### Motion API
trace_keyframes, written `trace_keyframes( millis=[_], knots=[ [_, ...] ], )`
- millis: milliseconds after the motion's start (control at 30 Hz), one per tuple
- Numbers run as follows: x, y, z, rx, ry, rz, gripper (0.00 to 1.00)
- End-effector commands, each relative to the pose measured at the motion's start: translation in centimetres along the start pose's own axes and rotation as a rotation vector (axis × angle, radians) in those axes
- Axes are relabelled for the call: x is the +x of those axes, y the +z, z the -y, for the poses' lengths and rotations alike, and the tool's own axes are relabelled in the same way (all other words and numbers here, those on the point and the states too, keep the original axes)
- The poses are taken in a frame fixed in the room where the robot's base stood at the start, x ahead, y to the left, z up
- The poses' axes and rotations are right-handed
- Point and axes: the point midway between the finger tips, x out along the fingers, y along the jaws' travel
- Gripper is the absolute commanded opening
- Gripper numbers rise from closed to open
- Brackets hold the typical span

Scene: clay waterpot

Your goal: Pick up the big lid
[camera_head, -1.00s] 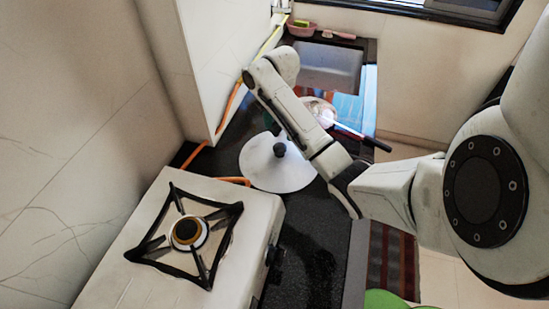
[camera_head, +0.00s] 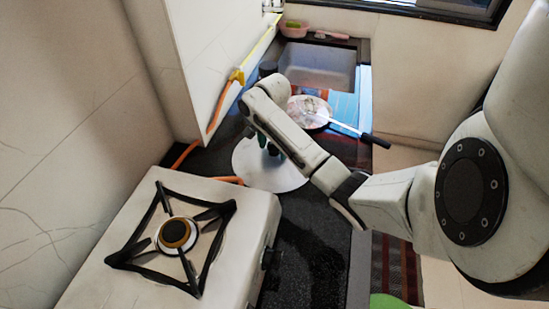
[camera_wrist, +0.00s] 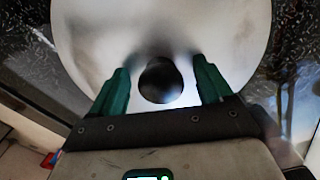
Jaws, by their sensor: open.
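The big lid (camera_head: 262,174) is a pale, wide disc with a dark round knob. It lies on the dark counter behind the stove, partly covered by my arm in the head view. In the wrist view the lid (camera_wrist: 165,28) fills the upper middle, and its black knob (camera_wrist: 160,80) is between my two green fingers. My gripper (camera_wrist: 160,84) is open, one finger on each side of the knob, with a gap on both sides. In the head view my gripper (camera_head: 265,146) is over the lid's middle, partly hidden by the arm.
A white stove (camera_head: 175,245) with a black pot support stands at front left. An orange hose (camera_head: 188,153) runs along the wall beside the lid. A pan (camera_head: 310,112) with a black handle lies beyond my arm, near the sink (camera_head: 318,68). Dark counter is clear right of the stove.

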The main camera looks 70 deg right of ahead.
Motion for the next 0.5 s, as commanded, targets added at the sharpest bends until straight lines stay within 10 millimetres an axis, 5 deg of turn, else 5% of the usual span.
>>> trace_keyframes(
  millis=[233, 500],
  knots=[
    [0.18, 0.01, 0.01, 0.0, -0.001, 0.0, 0.79],
    [0.16, 0.02, 0.01, 0.0, -0.001, 0.0, 0.53]
  ],
)
